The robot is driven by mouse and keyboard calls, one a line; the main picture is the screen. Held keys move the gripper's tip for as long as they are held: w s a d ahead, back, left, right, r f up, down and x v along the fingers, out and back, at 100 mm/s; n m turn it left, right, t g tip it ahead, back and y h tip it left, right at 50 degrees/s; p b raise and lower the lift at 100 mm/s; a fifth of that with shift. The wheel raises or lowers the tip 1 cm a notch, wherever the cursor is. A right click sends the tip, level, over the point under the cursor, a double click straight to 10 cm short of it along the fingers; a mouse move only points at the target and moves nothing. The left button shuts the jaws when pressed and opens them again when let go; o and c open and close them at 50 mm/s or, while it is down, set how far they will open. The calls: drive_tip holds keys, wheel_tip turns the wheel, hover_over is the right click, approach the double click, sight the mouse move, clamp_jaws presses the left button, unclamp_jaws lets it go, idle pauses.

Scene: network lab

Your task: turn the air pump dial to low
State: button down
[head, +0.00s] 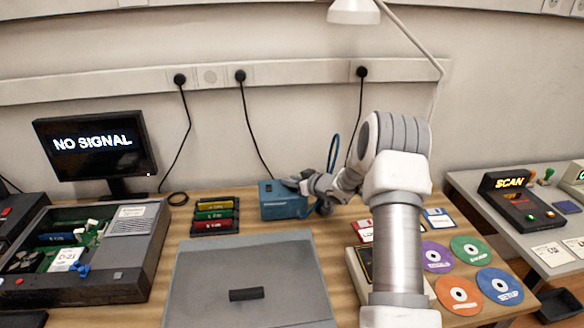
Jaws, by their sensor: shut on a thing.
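The air pump appears to be the small blue box (284,207) at the back middle of the wooden table, below the wall sockets. My gripper (292,183) reaches in from the right, and its fingertips are at the top right of the blue box. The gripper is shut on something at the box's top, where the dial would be. The dial itself is hidden by the fingers, so its setting cannot be read. A blue loop of hose or cable (333,155) rises behind my wrist.
Left of the pump is a rack of coloured cartridges (215,215), then an open computer case (90,250) and a monitor (95,145). A grey panel (250,270) lies in front. Discs (469,249) and floppy disks (439,218) lie to the right, partly behind my arm.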

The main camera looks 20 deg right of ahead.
drive_tip(key=shift+n+g+y+p, duration=0.4)
drive_tip(key=shift+n+y+p, duration=0.3)
drive_tip(key=shift+p, duration=0.7)
drive_tip(key=shift+a+f, duration=0.1)
drive_tip(key=shift+f, duration=0.05)
drive_tip(key=c, duration=0.7)
unclamp_jaws()
drive_tip(key=shift+p, duration=0.3)
drive_tip(key=p+v, duration=0.1)
drive_tip(key=v, duration=1.6)
drive_tip(key=shift+d, duration=0.35)
drive_tip(key=shift+s, duration=0.1)
